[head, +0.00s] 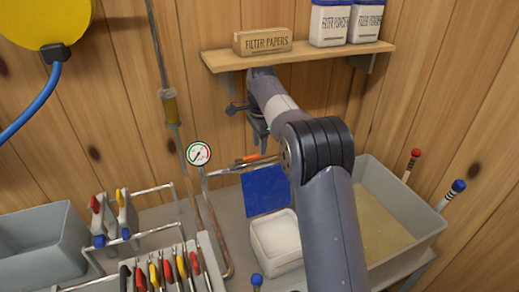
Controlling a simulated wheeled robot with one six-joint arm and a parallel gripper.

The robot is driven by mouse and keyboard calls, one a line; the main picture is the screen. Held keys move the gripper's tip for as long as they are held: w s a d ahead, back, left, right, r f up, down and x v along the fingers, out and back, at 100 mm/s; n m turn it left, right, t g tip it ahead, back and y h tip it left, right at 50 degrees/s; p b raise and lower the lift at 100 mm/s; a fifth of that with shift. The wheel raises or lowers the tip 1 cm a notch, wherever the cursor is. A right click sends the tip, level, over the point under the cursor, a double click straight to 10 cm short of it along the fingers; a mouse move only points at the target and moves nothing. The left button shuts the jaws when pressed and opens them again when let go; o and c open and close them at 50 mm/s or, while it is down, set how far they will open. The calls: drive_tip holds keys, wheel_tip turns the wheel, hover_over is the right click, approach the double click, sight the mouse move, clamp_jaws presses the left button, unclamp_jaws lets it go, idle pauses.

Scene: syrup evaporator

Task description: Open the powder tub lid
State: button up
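Two white tubs labelled as filter powder, a left one (329,27) and a right one (366,25), stand upright side by side on the wooden shelf (300,55). Blue shows at their tops, but the picture's upper edge cuts them off, so I cannot see whether the lids are open. My arm rises from the bottom and bends back toward the wall. My gripper (256,128) is small and dark, below the shelf's left part and partly hidden by my arm. It is lower and to the left of the tubs.
A filter papers box (263,41) sits left of the tubs. A gauge (198,153) on pipes and a tool rack (160,270) stand left.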

drive_tip(key=shift+f+n, duration=0.1)
drive_tip(key=shift+n, duration=0.2)
drive_tip(key=c, duration=0.3)
drive_tip(key=shift+w+n, duration=0.1)
drive_tip(key=shift+n, duration=0.3)
drive_tip(key=shift+c, duration=0.8)
drive_tip(key=n, duration=0.2)
drive_tip(key=n+b, duration=0.1)
drive_tip(key=shift+w+a+f+t, duration=0.15)
drive_tip(key=shift+w+a+t, duration=0.1)
drive_tip(key=shift+t, duration=0.15)
clamp_jaws()
drive_tip(key=w+a+f+n+t, duration=0.2)
drive_tip(key=w+f+n, duration=0.3)
drive_tip(key=f+n, duration=0.7)
drive_tip(key=shift+n+y, duration=0.5)
drive_tip(key=shift+n, duration=0.4)
drive_tip(key=shift+s+d+r, duration=0.3)
drive_tip(key=shift+s+r, duration=0.35)
drive_tip(key=shift+s, duration=0.35)
drive_tip(key=shift+s+d+r, duration=0.25)
drive_tip(key=shift+s+r, duration=0.4)
drive_tip(key=shift+s, duration=0.3)
